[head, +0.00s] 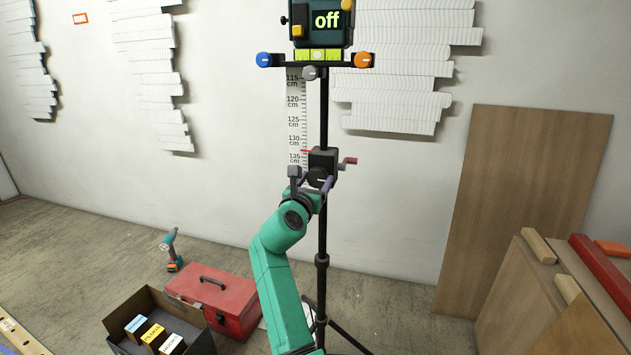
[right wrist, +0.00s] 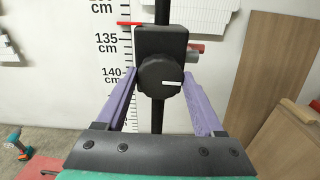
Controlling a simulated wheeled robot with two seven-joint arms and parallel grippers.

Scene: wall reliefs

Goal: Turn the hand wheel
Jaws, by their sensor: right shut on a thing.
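The hand wheel (head: 318,175) is a black, scalloped knob on the front of a dark block on the tripod's column. In the right wrist view the hand wheel (right wrist: 160,77) faces me, with a short white mark near its right edge. My right gripper (head: 314,182) reaches it from below. In the right wrist view the purple fingers of that gripper (right wrist: 160,85) lie on either side of the wheel, shut on it. My left gripper is in neither view.
A red handle (head: 347,162) sticks out right of the block. A red pointer and centimetre scale (head: 295,115) stand at the left. A box reading "off" (head: 327,22) tops the tripod. A red toolbox (head: 215,298) and boards (head: 525,210) flank it.

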